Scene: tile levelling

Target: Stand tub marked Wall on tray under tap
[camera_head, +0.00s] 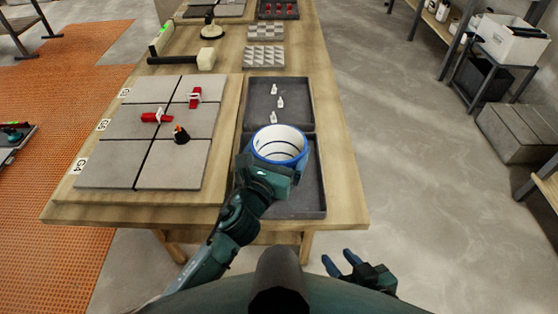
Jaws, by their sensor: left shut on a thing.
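A round white tub with a blue rim (280,145) is in my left gripper (268,172), which is shut on it from the near side. The tub is upright or nearly so, over the dark grey tray area near the table's right edge. I cannot tell whether it touches the near tray (305,205). No marking on the tub can be read, and no tap can be made out. My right gripper (341,264) is off the table's near right, with its fingers apart and nothing between them.
Grey tiles (172,179) with red clips and a black-and-orange piece lie to the left on the wooden table (345,190). A mallet (206,58) and more trays are farther back. Open floor lies right of the table.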

